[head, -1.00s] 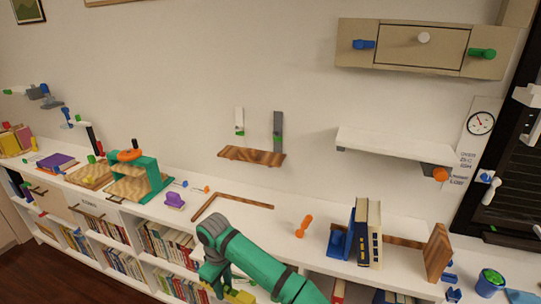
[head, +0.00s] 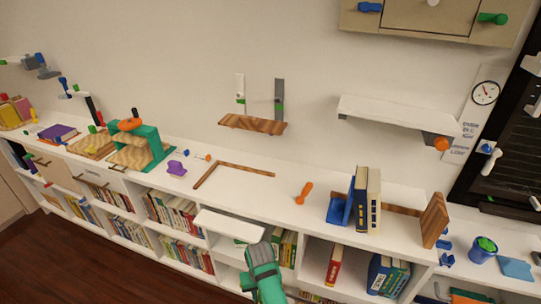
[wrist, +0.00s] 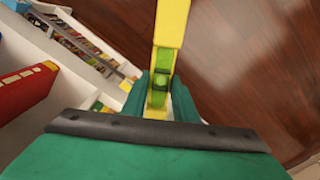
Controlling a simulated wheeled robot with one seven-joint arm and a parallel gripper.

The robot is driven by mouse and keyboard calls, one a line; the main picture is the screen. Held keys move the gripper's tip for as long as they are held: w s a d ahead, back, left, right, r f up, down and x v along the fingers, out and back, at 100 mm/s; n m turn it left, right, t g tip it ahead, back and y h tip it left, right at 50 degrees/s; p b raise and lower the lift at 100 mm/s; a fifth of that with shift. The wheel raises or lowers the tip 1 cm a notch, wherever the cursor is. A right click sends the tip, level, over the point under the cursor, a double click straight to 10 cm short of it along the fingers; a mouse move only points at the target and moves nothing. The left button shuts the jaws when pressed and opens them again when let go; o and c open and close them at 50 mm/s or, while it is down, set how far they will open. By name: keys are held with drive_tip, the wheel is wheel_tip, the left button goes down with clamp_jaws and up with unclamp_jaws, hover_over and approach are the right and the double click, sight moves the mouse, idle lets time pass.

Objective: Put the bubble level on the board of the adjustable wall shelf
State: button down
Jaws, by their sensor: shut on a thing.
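The yellow bubble level with a green vial (wrist: 172,25) is in the wrist view, running up from between the fingers of my gripper (wrist: 160,92). The gripper is shut on it, over dark wooden floor. In the head view my green arm is at the bottom centre; the gripper and level cannot be made out there. A wooden board (head: 252,125) hangs on the wall from two uprights, one white and one grey with green. A white wall shelf (head: 395,115) with an orange knob (head: 441,143) is to its right. I cannot tell for certain which is the adjustable one.
A white panel (head: 229,223) juts from the low bookcase just above my arm. On the bookcase top are a wooden L-shaped piece (head: 240,167), an orange tool (head: 304,193) and upright books (head: 367,203). The wall between the two shelves is clear.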

drive_tip(key=s+d+f+m, duration=0.2)
drive_tip(key=s+d+f, duration=0.1)
drive_tip(key=s+f, duration=0.1)
drive_tip(key=shift+s+f+m, duration=0.3)
drive_tip(key=shift+s, duration=0.25)
drive_tip(key=shift+w, duration=0.1)
idle(0.4)
